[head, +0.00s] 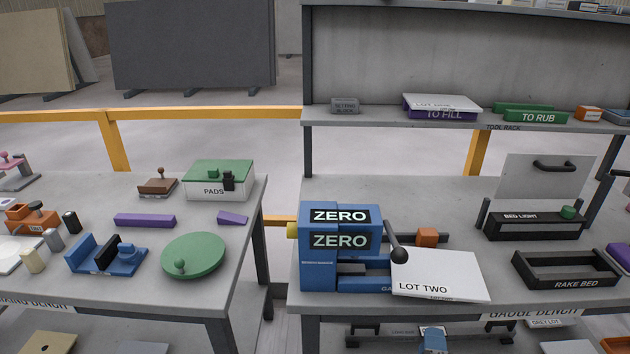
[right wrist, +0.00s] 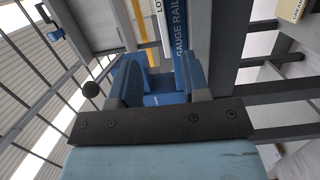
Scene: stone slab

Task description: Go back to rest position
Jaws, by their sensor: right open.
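My right gripper (right wrist: 158,65) fills the lower middle of the right wrist view. Its two blue fingers stand apart on a dark screwed plate, open. A blue surface shows between and beyond the fingers; I cannot tell if they touch it. The blue gauge rail (right wrist: 182,45) runs up past them, and a dark ball knob (right wrist: 91,89) is to their left. In the head view the blue ZERO gauge (head: 318,278) stands on the right bench with its black lever (head: 398,255). I cannot make out the right gripper clearly there. My left gripper is not in view.
The LOT TWO slab (head: 450,270) lies beside the gauge, near the front edge. The orange block (head: 427,236), bed light (head: 525,226) and rake bed (head: 567,283) stand around it. The left bench holds a pads box (head: 205,192) and green disc (head: 195,255). A gap separates the benches.

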